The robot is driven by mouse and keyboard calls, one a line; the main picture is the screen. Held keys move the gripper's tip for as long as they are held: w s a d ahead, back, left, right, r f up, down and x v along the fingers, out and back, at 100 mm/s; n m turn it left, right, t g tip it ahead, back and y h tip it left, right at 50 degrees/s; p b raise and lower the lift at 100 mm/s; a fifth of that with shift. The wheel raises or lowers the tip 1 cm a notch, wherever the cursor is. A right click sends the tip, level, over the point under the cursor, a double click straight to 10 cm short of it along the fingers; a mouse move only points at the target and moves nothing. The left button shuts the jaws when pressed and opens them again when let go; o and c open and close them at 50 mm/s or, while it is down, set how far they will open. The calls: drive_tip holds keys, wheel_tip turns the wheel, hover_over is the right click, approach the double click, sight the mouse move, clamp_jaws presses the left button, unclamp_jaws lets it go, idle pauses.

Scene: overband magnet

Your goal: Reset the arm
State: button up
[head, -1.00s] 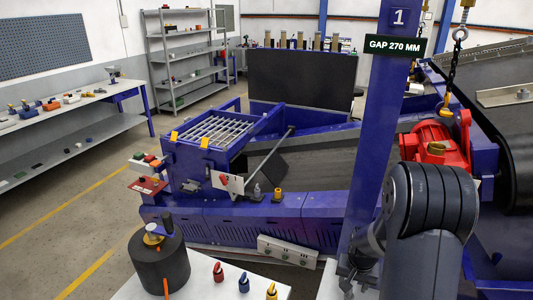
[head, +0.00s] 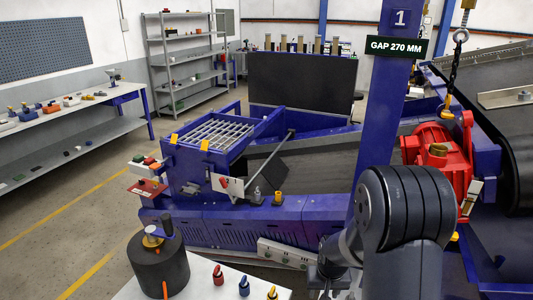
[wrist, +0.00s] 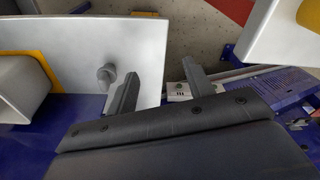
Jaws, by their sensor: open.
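My arm stands at the right of the head view, its dark rounded joint in front of the blue post marked 1. My gripper (wrist: 160,68) shows in the wrist view with its two dark fingers spread apart and nothing between them. A pale grey plate (wrist: 60,38) with a round knob (wrist: 106,73) lies beyond the left finger; I cannot tell whether they touch. In the head view my gripper is small and partly hidden by my arm, low beside the blue machine frame (head: 320,212).
A white table (head: 205,285) in front holds a black cylinder (head: 158,268) and small red (head: 218,275), blue (head: 244,285) and yellow-orange (head: 272,293) pieces. A red motor unit (head: 437,150) hangs behind my arm. A long bench (head: 60,120) stands left; the floor between is open.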

sight(351, 295)
drive_tip(key=d+r+m, duration=0.1)
drive_tip(key=d+r, duration=0.1)
drive_tip(key=d, duration=0.1)
drive_tip(key=w+d+r+m, duration=0.1)
drive_tip(key=d, duration=0.2)
drive_tip(key=d+r+m, duration=0.2)
drive_tip(key=d, duration=0.1)
drive_tip(key=shift+w+d+r+h, duration=0.1)
drive_tip(key=shift+w+r+h, duration=0.05)
drive_tip(key=shift+r+h, duration=0.2)
drive_tip(key=shift+f, duration=1.55)
drive_tip(key=shift+p, duration=0.3)
